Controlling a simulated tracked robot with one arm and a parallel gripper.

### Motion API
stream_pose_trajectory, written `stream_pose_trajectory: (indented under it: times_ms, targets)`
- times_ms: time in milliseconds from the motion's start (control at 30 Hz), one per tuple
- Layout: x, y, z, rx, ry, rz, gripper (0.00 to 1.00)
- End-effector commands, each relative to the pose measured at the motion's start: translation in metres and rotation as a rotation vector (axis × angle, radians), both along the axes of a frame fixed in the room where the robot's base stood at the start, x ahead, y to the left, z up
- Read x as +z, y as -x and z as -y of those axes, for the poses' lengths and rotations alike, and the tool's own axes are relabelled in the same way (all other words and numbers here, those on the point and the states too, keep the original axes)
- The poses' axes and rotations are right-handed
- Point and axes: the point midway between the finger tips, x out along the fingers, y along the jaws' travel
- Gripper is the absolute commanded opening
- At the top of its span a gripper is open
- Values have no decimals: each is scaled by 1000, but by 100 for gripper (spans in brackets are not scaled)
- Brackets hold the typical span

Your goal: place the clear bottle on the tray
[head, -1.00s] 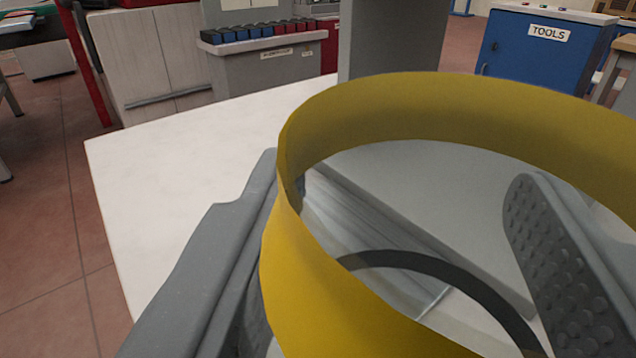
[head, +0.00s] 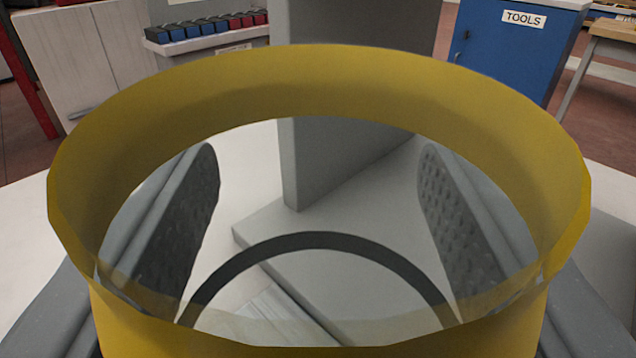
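My gripper (head: 318,170) is seen through a large yellow band in the head view.
A grey upright post (head: 335,160) rises from the grey slab (head: 350,270) on a white worktop (head: 258,165). Behind are a blue tools cabinet (head: 515,45), a rack of blue and red bins (head: 205,28) and a pale cabinet (head: 85,50).

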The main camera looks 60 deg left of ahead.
Motion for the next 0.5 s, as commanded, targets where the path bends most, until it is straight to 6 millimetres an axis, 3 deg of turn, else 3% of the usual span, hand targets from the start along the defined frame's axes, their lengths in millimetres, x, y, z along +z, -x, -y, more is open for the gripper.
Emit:
stream_pose_trajectory:
  times_ms: [233, 400, 500]
  targets:
    - [-5, -7, -12, 0, 1, -3, 28]
    - [-32, -7, -11, -1, 0, -5, 28]
    - [-38, -7, -11, -1, -2, -3, 28]
